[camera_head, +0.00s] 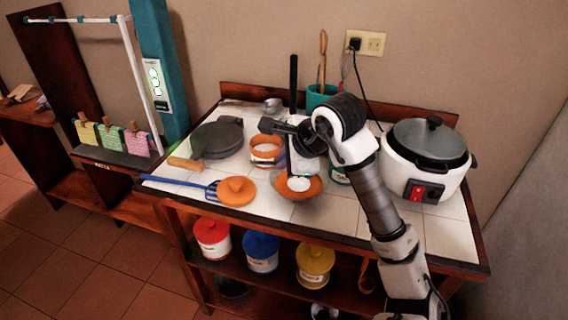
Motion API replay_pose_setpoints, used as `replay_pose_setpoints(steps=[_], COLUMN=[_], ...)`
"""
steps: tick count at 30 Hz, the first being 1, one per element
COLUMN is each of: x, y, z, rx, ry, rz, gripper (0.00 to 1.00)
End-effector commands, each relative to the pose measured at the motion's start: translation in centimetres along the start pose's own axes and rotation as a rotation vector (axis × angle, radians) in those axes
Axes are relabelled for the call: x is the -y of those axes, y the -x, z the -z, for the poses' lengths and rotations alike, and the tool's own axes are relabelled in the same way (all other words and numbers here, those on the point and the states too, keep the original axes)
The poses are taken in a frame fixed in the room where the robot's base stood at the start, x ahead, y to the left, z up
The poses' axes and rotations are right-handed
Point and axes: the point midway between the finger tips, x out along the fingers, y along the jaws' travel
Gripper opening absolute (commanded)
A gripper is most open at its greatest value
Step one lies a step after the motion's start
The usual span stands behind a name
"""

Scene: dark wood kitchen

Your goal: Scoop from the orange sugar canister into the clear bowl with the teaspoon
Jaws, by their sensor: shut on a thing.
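The orange sugar canister (266,153) stands open on the tiled counter, with a pale label on its front. Its orange lid (237,191) lies on the counter in front of it. The clear bowl (294,208) is right of the lid near the front edge and looks orange inside. My gripper (302,162) points down over the bowl, shut on the teaspoon, which is mostly hidden by the gripper. A small white round patch (299,184) shows at the bowl below the gripper; I cannot tell whether it is the spoon's head or sugar.
A rice cooker (428,160) stands at the right. A dark pan (217,138) and a blue slotted spatula (180,184) lie at the left. A green utensil pot (318,97) is behind my wrist. Red, blue and yellow canisters (262,252) stand on the lower shelf.

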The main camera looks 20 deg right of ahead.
Motion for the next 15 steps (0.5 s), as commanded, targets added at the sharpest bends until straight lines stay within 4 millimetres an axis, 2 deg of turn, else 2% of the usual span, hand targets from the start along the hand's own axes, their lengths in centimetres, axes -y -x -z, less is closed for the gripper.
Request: replay_pose_setpoints(steps=[1, 15], x=[-0.47, -0.86], y=[-0.41, -0.53], z=[0.20, 0.20], rx=[0.000, -0.001], ry=[0.004, 0.020], rz=[0.032, 0.166], gripper=[0.00, 0.00])
